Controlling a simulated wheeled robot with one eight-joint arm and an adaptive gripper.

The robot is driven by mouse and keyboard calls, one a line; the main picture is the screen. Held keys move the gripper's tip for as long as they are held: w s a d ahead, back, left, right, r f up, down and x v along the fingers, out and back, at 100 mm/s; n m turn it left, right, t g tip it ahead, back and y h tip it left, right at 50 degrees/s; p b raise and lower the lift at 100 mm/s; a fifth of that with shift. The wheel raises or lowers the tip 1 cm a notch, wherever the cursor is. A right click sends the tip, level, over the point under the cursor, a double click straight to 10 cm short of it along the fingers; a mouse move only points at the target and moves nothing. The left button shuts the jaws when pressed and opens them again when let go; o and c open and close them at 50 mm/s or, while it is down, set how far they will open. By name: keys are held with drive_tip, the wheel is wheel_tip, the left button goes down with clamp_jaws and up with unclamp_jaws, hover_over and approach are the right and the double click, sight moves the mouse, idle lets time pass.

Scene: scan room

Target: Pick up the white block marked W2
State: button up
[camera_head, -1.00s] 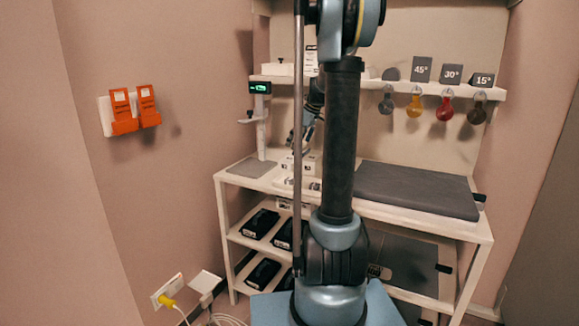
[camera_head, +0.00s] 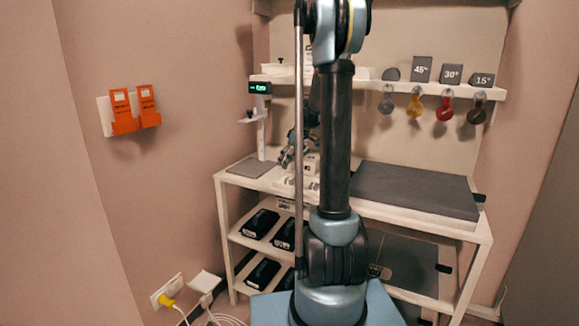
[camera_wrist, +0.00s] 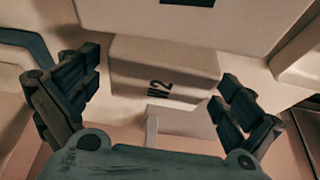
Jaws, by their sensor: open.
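The white block marked W2 (camera_wrist: 165,82) shows in the middle of the wrist view, its dark lettering turned sideways. My gripper (camera_wrist: 160,68) is open, with one dark finger on each side of the block. Gaps show between the fingers and the block, and nothing is held. In the head view my gripper (camera_head: 287,156) is low over the left part of the bench top, largely behind my own arm. I cannot single out the W2 block there among the small white items beside it.
Another white body with a dark mark (camera_wrist: 190,14) lies close beyond the block. The bench (camera_head: 440,226) carries a dark grey pad (camera_head: 415,190) on the right and a grey mat (camera_head: 252,168) on the left. A shelf with wedges and hanging coloured pieces is above. A post with a green display (camera_head: 260,88) stands left.

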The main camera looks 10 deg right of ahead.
drive_tip(key=c, duration=1.2)
drive_tip(key=shift+c, duration=0.2)
drive_tip(key=shift+r, duration=0.15)
